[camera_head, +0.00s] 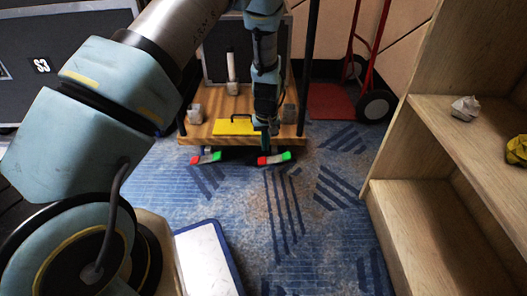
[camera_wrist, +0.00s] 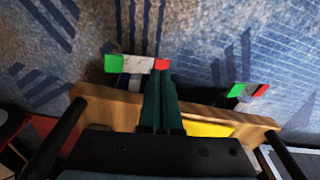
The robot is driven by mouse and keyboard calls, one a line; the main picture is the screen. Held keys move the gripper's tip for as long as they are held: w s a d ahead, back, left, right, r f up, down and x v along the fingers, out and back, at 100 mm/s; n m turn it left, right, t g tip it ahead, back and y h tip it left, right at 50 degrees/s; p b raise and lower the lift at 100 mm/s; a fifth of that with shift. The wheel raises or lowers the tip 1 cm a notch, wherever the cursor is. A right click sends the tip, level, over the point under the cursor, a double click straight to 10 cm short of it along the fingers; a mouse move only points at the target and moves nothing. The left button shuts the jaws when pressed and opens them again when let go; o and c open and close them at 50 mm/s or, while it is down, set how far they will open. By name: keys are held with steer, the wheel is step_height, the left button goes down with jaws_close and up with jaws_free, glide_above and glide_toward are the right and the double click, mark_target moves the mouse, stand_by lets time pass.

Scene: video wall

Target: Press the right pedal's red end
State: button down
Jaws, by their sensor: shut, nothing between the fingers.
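The right pedal (camera_head: 274,158) lies low at the front of the wooden platform in the head view, with a red left end (camera_head: 263,161), a pale middle and a green right end. In the wrist view it appears at upper left, its red end (camera_wrist: 161,63) turned to the right. My gripper (camera_head: 266,143) is shut and empty, pointing down just above the red end. In the wrist view the fingertips (camera_wrist: 162,75) overlap the near edge of the red end; I cannot tell whether they touch. The left pedal (camera_head: 206,158) lies to the left, also red at left and green at right.
The wooden platform (camera_head: 190,131) carries a yellow plate with a black handle (camera_head: 236,126) and several grey blocks. Dark upright posts stand at its sides. A wooden shelf (camera_head: 440,106) stands at right, and a red hand truck (camera_head: 333,101) behind. The patterned carpet (camera_head: 290,215) in front is open.

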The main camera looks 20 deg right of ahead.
steer(key=shift+s+r+p, duration=0.2)
steer(key=shift+r+p, duration=0.25)
steer(key=shift+r, duration=1.15)
steer(key=shift+a, duration=0.1)
steer(key=w+a+r+n+p, duration=0.15)
steer(key=a+r+p, duration=0.25)
steer(key=a+r, duration=1.55)
steer(key=s+a+r+p, duration=0.2)
steer(key=s+a+r, duration=0.35)
steer(key=a, duration=0.25)
steer(key=s+a+r+p, duration=0.3)
steer(key=s+a+r, duration=0.1)
steer(key=a+r, duration=0.35)
step_height(320, 180, up, 36)
steer(key=p, duration=3.6)
steer(key=shift+w+a+f, duration=0.2)
steer(key=shift+a, duration=0.1)
